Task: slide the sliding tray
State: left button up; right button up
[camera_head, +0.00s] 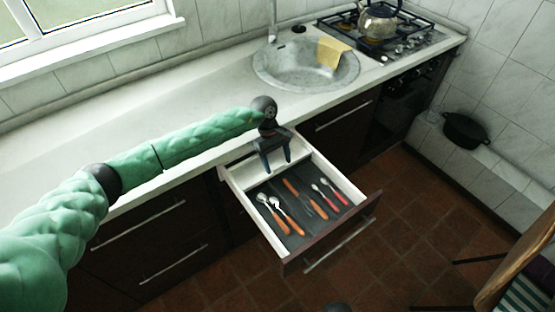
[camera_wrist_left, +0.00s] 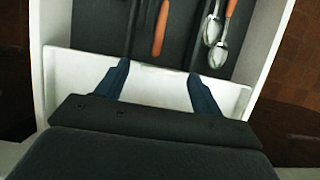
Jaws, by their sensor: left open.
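The sliding tray (camera_head: 243,180) is a white piece lying across the back end of the open drawer (camera_head: 342,238). In the left wrist view the white tray (camera_wrist_left: 72,72) runs crosswise beyond my gripper's palm. My left gripper (camera_head: 277,163) is over the back of the drawer, pointing down, with its blue fingers spread apart. In the left wrist view the fingers of my left gripper (camera_wrist_left: 160,70) overlap the white tray with nothing between them. I cannot tell whether they touch it.
Orange-handled spoons (camera_head: 273,213) and red-handled cutlery (camera_head: 334,193) lie on the drawer's dark floor. The counter (camera_head: 150,130) is mostly bare. A round sink (camera_head: 300,68) holds a yellow cloth (camera_head: 331,51). A kettle (camera_head: 378,20) stands on the stove.

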pick_arm(q)
jog(key=shift+f, duration=0.15)
jog(key=c, duration=1.4)
jog(key=shift+s+d+f, duration=0.1)
